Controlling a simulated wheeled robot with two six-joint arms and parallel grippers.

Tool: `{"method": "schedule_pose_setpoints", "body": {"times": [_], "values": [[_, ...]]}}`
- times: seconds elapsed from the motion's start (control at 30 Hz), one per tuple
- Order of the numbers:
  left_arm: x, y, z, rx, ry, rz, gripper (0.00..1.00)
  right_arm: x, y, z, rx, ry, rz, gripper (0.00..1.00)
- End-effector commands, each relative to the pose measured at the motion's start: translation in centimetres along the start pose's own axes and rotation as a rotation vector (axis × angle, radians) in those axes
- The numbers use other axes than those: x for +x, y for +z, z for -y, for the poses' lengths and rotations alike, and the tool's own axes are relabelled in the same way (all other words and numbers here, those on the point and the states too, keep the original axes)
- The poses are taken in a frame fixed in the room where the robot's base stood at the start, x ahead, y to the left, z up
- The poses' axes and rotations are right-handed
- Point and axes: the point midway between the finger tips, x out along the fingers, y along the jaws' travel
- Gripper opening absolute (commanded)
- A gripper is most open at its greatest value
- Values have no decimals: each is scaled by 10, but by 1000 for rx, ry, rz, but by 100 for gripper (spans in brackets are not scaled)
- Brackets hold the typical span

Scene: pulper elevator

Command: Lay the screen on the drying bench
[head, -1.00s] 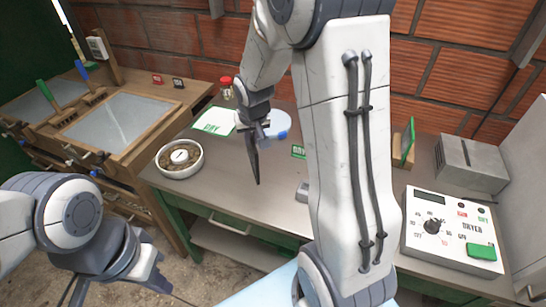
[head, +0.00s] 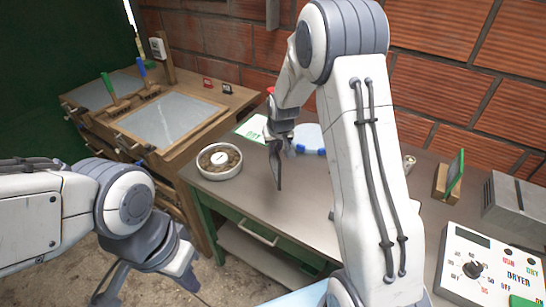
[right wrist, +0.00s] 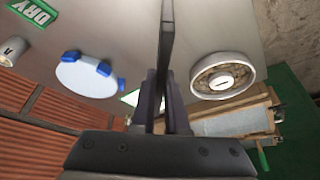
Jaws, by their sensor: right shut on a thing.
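My right gripper (head: 277,165) hangs over the grey-topped table (head: 237,205), fingers pointing down, just right of a round white bowl (head: 240,160). In the right wrist view the right gripper (right wrist: 161,105) is shut on a thin dark flat thing (right wrist: 166,35), seen edge-on. I cannot tell whether this is the screen. Two pale framed panels lie on the wooden bench at the left; the nearer panel (head: 170,120) is larger.
A round pale disc with blue tabs (right wrist: 88,75) lies on the table behind the right gripper. A dryer control box (head: 490,268) and a grey metal box (head: 515,208) stand at the right. Green and blue handled tools stand on the wooden bench. The table front is clear.

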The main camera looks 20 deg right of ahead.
Motion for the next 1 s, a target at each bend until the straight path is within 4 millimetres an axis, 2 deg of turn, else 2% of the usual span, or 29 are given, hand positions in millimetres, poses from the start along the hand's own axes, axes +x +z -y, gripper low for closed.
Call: {"method": "schedule_pose_setpoints", "body": {"times": [0.17, 0.4, 0.83, 0.87, 0.9, 0.93, 1.0], "values": [[-4, 0, 0, 0, 0, 0, 0, 10, 1, 9, 1, 0, 2, 0], [-12, -1, -1, -1, 0, 0, 0, 40, 13, 9, 0, 0, 2, 0], [-6, 0, 0, -1, 0, 0, 0, 49, 16, 9, 1, 0, -1, 0], [-7, 0, 0, -1, 0, 0, 0, 48, 16, 9, 1, 0, -1, 19], [-8, 0, -1, -1, 0, 0, 0, 47, 16, 9, 1, 0, -1, 35], [-8, 0, -1, -1, 0, 0, 0, 47, 16, 9, 1, 0, 0, 42], [-8, 0, -1, -1, 0, 0, 0, 47, 16, 9, 1, 0, 0, 42]]}}
